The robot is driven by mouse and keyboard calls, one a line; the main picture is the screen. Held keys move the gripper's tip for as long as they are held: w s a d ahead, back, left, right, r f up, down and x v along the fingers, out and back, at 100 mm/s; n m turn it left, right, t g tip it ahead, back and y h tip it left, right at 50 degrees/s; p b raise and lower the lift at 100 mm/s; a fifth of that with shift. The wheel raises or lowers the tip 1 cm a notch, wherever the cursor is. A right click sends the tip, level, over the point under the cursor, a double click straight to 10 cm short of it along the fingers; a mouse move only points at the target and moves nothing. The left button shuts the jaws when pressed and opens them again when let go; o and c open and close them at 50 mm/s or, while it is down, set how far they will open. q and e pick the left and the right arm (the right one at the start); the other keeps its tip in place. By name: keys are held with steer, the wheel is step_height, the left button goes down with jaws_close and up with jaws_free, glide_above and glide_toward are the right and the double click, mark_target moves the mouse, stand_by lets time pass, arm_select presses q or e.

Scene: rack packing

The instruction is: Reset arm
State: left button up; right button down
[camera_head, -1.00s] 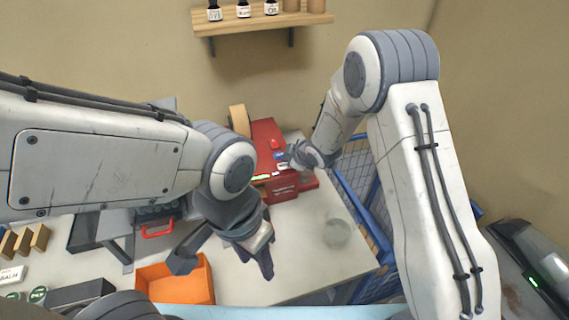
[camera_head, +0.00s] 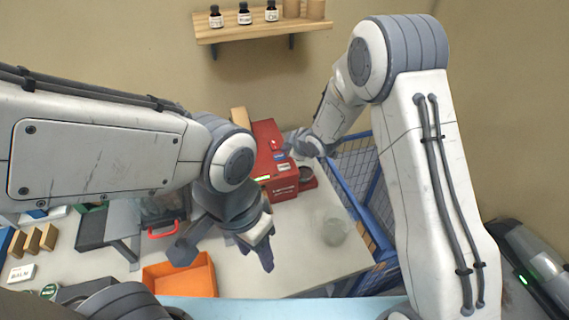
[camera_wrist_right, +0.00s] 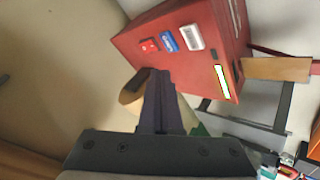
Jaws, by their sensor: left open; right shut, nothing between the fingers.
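My left gripper (camera_head: 222,252) is in the lower middle of the head view, open and empty, above the table beside the orange bin. My right gripper (camera_head: 303,145) is at the right of the red machine in the head view; its fingers are hard to make out there. In the right wrist view my right gripper's fingers (camera_wrist_right: 157,88) are shut together with nothing between them, in front of the wall and a tan round object (camera_wrist_right: 130,95). The red machine (camera_head: 272,165) also shows in the right wrist view (camera_wrist_right: 180,65), apart from the fingers.
The orange bin (camera_head: 180,277) stands on the white table (camera_head: 300,250). A translucent round container (camera_head: 335,230) stands near the table's right side. A blue wire-mesh frame (camera_head: 352,175) is close to my right arm. A wooden shelf (camera_head: 262,33) with bottles hangs on the wall.

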stand_by(0.7)
steer(key=s+d+r+m+g+h+b, duration=0.1)
steer(key=s+m+g+b, duration=0.3)
steer(key=s, duration=1.5)
steer(key=s+d+r+m+g+h+b, duration=0.1)
steer(key=s+b, duration=0.6)
steer(key=s, duration=1.3)
steer(key=d+m+g+h, duration=0.1)
steer(key=d+m+g, duration=0.1)
steer(key=g, duration=0.1)
steer(key=shift+r+m+h, duration=0.2)
steer(key=shift+m+h, duration=0.1)
steer(key=shift+m, duration=0.1)
